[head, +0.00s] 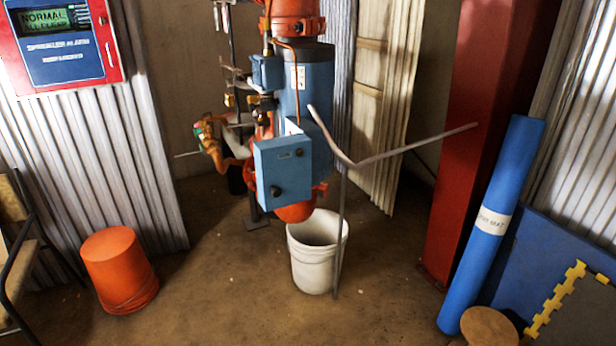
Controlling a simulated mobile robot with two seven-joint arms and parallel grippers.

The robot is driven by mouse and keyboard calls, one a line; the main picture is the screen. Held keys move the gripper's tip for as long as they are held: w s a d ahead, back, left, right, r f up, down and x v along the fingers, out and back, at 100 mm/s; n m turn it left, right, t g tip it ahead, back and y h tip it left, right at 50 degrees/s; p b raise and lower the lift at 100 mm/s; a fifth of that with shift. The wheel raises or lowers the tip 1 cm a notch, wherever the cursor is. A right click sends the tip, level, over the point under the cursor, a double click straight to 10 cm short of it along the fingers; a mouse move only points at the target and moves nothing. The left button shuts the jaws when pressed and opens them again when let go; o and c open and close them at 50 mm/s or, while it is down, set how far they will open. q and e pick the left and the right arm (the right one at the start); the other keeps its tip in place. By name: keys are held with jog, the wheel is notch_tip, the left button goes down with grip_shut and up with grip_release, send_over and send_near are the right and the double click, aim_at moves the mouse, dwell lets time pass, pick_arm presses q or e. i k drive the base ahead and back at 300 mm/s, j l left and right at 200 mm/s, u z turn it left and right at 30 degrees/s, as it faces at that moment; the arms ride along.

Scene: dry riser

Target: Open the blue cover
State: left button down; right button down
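A blue box with a flat front cover (283,172) is mounted low on the riser pipe in the middle of the head view. The cover looks closed and has a dark round knob near its lower left and a small label near its top. A blue cylinder (312,90) stands behind and above it, between orange pipe parts. Neither of my grippers shows in the head view.
A white bucket (311,271) stands below the box, with a bent grey rod (342,215) rising beside it and reaching right. An upturned orange bucket (118,268) is left, a red column (478,130) and blue rolled mat (490,225) right. Floor in front is clear.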

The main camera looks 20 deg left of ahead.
aim_at(283, 164)
jog(key=i+j+z, duration=0.25)
jog(key=j+z, duration=0.3)
jog(key=i+j+z, duration=0.1)
jog(key=j, duration=0.35)
jog(key=j+z, duration=0.1)
jog(key=j, duration=0.3)
jog(key=i+j, duration=0.1)
jog(key=j, duration=0.35)
jog(key=i+j, duration=0.1)
jog(key=j, duration=0.4)
jog(key=i+j, duration=0.1)
jog(key=j, duration=0.35)
jog(key=j+z, duration=0.1)
jog(key=j, duration=0.4)
jog(key=l, duration=0.7)
jog(key=k, duration=0.05)
